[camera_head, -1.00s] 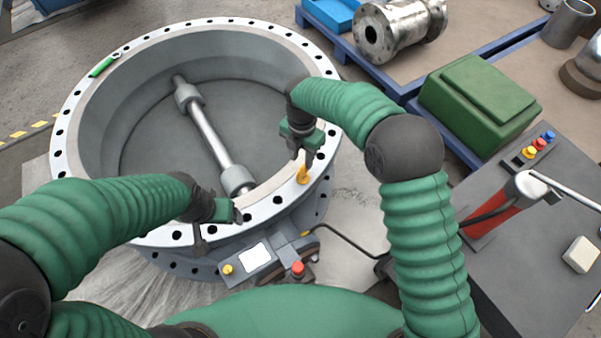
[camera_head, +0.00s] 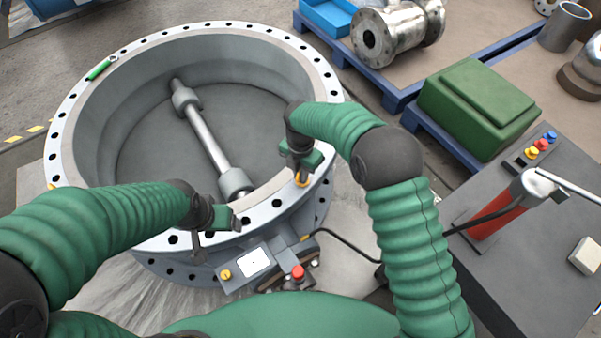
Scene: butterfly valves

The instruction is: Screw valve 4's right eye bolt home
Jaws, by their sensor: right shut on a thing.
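The large round valve body (camera_head: 72,125), a grey ring with a pale drilled flange, lies flat and fills the left and middle of the view. A yellow eye bolt (camera_head: 302,181) stands at the flange's right front. My right gripper (camera_head: 301,174) is shut on it from above and hides its upper part.
A control box with a red button (camera_head: 298,272) sits at the valve's front. A green-handled tool (camera_head: 100,69) lies on the far left flange. To the right are a green case (camera_head: 478,105), a steel valve (camera_head: 392,30) on a blue pallet, and a dark bench with a red device (camera_head: 497,215).

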